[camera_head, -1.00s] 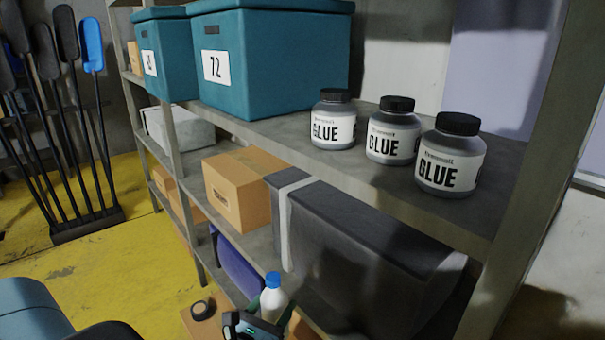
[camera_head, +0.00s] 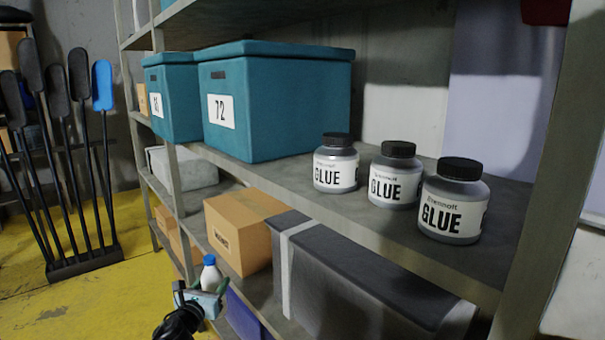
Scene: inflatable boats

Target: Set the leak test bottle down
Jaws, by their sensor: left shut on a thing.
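The leak test bottle (camera_head: 210,275) is white with a blue cap and shows low in the head view, left of the middle. My left gripper (camera_head: 207,291) is shut on it, and the fingers hide its lower part. The bottle looks roughly upright. It is in front of the shelf unit, below and left of a cardboard box. I cannot tell whether its base touches anything. My right gripper is out of view.
The grey shelf (camera_head: 282,180) bears three glue jars (camera_head: 456,205) and two teal boxes (camera_head: 275,105). Below are a cardboard box (camera_head: 240,232) and a dark grey case (camera_head: 355,280). Paddles (camera_head: 103,88) stand in a rack at left. Yellow floor (camera_head: 90,305) is clear there.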

